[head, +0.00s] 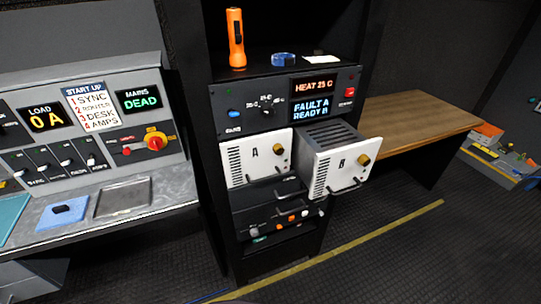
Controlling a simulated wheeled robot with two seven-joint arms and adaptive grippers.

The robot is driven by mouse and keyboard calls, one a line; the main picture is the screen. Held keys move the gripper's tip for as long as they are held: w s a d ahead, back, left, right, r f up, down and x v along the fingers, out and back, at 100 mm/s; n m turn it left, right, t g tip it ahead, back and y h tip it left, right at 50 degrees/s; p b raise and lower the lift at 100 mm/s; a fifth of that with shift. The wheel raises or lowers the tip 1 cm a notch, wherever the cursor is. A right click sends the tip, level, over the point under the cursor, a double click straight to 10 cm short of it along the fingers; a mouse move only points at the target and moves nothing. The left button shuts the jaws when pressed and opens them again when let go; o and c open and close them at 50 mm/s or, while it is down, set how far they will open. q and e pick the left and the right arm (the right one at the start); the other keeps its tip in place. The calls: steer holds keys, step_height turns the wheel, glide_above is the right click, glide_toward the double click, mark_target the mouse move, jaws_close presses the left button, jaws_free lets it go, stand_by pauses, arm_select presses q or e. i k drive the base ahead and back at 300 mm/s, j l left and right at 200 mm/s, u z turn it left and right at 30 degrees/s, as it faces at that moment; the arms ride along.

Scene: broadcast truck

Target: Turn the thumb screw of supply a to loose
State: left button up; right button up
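Supply A (257,160) is a white-fronted module with a vented face, seated in the left bay of the black rack. The display (311,110) above reads "FAULT A READY B". Neither of my grippers shows in the head view.
An orange torch (236,38) and a blue roll (284,60) stand on the rack top. A sloped control desk (145,199) is at the left, a wooden table (425,115) at the right. Supply B protrudes beside supply A. The floor in front is clear.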

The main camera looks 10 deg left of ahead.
mark_target(278, 150)
steer(key=k+l+z, duration=0.2)
steer(key=k+l, duration=0.15)
steer(key=k+l+z, duration=0.25)
steer(key=l, duration=0.25)
steer(key=k+l+z, duration=0.2)
steer(key=k+l, duration=0.2)
steer(key=l, duration=0.1)
